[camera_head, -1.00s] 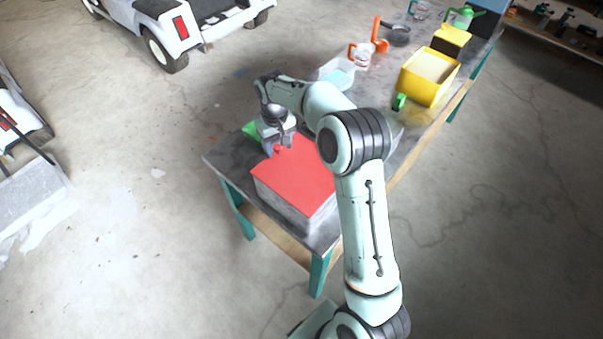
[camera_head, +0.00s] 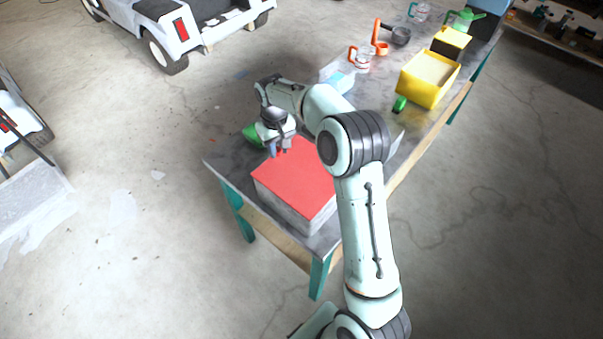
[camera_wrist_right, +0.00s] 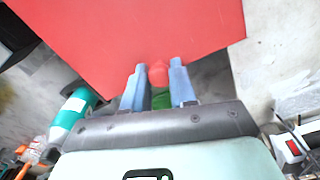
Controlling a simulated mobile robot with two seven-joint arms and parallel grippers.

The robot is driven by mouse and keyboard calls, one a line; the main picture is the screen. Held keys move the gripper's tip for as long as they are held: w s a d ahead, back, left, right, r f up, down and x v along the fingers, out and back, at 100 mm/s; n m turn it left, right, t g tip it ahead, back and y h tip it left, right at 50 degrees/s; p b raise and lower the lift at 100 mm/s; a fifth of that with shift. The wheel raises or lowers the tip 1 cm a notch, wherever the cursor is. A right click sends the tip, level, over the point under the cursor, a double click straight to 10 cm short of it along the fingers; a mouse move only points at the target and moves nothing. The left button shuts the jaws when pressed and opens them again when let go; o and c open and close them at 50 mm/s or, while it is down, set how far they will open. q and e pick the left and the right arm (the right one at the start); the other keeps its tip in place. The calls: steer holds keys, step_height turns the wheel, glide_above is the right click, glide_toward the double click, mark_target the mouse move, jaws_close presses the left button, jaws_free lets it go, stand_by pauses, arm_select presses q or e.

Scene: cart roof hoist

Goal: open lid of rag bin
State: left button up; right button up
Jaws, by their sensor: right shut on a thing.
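The rag bin (camera_head: 285,209) is a pale grey box at the near end of the table, with a flat red lid (camera_head: 295,179) that looks closed. My right gripper (camera_head: 279,150) is at the lid's far left edge. In the right wrist view the lid (camera_wrist_right: 130,30) fills the top, and my right gripper (camera_wrist_right: 158,68) has its two blue fingers either side of a small red tab (camera_wrist_right: 158,76) at the lid's edge. The gripper is shut on this tab. In the head view the tab is hidden by the fingers. My left gripper is not in view.
A green object (camera_head: 251,134) lies beside the gripper. Farther along the table (camera_head: 225,162) are a green-capped item (camera_head: 399,104), a yellow bin (camera_head: 425,89), a clear tray and mugs. A white cart (camera_head: 163,30) stands at the back left.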

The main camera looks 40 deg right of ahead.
steer(key=shift+s+d+r+p, duration=0.1)
steer(key=shift+s+r+p, duration=0.15)
steer(key=shift+r, duration=0.6)
steer(key=shift+s+a+r+p, duration=0.1)
steer(key=shift+s+r+p, duration=0.1)
steer(key=shift+r, duration=0.65)
steer(key=shift+s+d+r+p, duration=0.15)
steer(key=shift+r+p, duration=0.1)
steer(key=shift+r, duration=0.6)
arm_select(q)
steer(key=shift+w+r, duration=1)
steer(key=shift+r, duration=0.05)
arm_select(e)
steer(key=shift+s+r, duration=0.1)
steer(key=shift+r, duration=0.05)
steer(key=shift+o, duration=0.2)
steer(key=shift+s+d+r+p, duration=0.1)
steer(key=shift+s+r, duration=0.25)
steer(key=shift+r, duration=0.3)
steer(key=shift+s+a+r+p, duration=0.15)
steer(key=shift+s+r, duration=0.25)
steer(key=shift+r, duration=0.3)
steer(key=shift+s+d+r+p, duration=0.15)
steer(key=shift+s+r, duration=0.2)
steer(key=shift+r, duration=0.3)
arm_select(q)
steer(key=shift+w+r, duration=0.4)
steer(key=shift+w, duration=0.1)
arm_select(e)
steer(key=shift+s+r, duration=0.25)
